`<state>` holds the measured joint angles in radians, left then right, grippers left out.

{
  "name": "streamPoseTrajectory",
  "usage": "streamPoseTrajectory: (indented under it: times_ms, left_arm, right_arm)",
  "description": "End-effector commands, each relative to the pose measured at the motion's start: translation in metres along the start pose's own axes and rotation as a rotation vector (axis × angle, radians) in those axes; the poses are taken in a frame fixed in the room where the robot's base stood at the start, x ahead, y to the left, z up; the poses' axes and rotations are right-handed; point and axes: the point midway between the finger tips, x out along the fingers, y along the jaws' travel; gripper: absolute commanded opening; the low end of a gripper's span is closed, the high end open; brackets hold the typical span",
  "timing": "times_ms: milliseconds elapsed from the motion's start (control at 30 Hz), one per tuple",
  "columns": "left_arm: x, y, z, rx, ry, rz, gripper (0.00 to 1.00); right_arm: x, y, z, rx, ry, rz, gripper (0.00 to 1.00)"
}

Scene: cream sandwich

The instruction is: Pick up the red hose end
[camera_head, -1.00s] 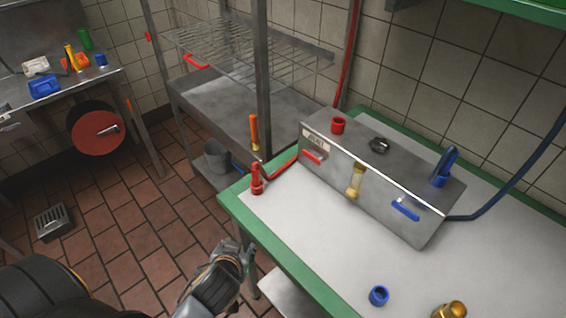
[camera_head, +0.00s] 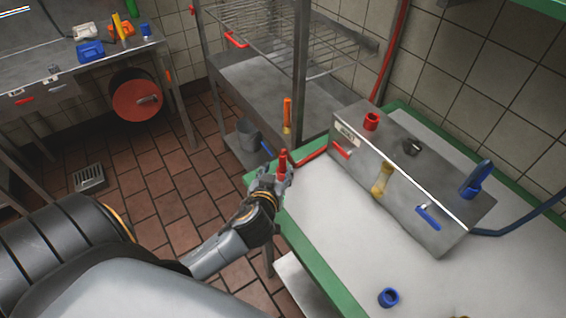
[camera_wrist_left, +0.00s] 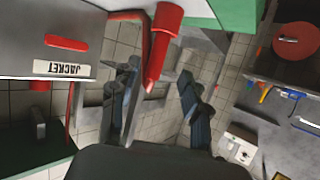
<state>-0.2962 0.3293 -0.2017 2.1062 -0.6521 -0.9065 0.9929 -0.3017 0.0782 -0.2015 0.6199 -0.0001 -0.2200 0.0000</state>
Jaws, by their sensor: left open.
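The red hose end (camera_head: 282,160) stands upright at the left corner of the green-edged table, and a red hose runs from it toward the metal box. My left gripper (camera_head: 274,177) is at that corner, right at the hose end, and hides its lower part. In the left wrist view the hose end (camera_wrist_left: 161,45) shows large at the top, its narrower tip reaching between my open left fingers (camera_wrist_left: 160,95), nearer the left finger in the picture. I cannot tell whether a finger touches it. My right gripper is not in view.
The metal box (camera_head: 400,180), labelled "JACKET", stands on the table (camera_head: 330,225) with red and blue handles. A blue ring (camera_head: 388,298) lies near the front. A wire rack (camera_head: 285,55) and a grey bucket (camera_head: 248,135) are behind the corner. The table's middle is clear.

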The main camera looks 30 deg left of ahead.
Motion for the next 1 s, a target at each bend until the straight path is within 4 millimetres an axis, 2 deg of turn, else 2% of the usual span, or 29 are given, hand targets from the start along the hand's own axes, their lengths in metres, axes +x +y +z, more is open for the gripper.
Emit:
streamPoseTrajectory:
  times_ms: [100, 267, 600, 900, 933, 1000]
  left_arm:
    - [0.012, 0.0, -0.001, 0.0, 0.0, 0.001, 0.46]
    - [0.021, 0.001, 0.0, 0.002, -0.001, 0.0, 0.46]
    - [0.062, 0.004, 0.006, 0.003, -0.002, 0.0, 0.46]
    - [0.067, 0.004, 0.008, 0.0, -0.002, 0.0, 0.46]
    - [0.067, 0.004, 0.008, 0.0, -0.002, 0.0, 0.44]
    - [0.067, 0.004, 0.008, 0.0, -0.002, 0.0, 0.3]
  right_arm:
    - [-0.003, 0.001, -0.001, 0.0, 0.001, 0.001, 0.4]
    - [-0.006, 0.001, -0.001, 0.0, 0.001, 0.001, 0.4]
    - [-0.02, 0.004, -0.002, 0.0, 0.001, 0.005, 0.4]
    - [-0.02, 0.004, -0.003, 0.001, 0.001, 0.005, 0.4]
    - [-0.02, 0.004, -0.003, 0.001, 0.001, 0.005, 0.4]
    - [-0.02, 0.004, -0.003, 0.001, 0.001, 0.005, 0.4]
